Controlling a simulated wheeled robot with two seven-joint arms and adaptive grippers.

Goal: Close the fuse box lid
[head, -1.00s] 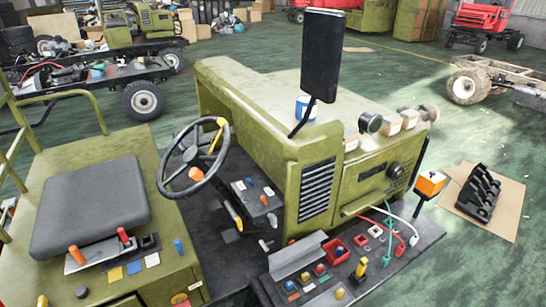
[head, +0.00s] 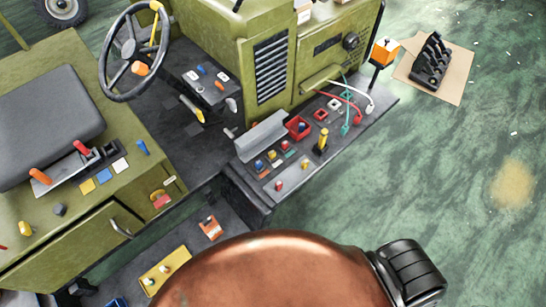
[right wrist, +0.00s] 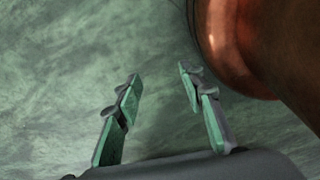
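The fuse box (head: 290,182) is on the dark platform beside the green chassis in the head view, with several small coloured fuses showing. Its grey lid (head: 262,136) stands tilted up along the far side, so the box is open. My right gripper (right wrist: 158,73) shows in the right wrist view with its two green-padded fingers apart. Nothing is between them, and only green floor is behind. The fuse box is not in the right wrist view. Neither gripper shows in the head view.
A red bin (head: 298,127), a yellow-topped lever (head: 321,142) and coloured cables (head: 346,112) are close to the lid. The steering wheel (head: 134,50) and seat (head: 45,125) are to the left. The green floor (head: 450,180) to the right is mostly clear.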

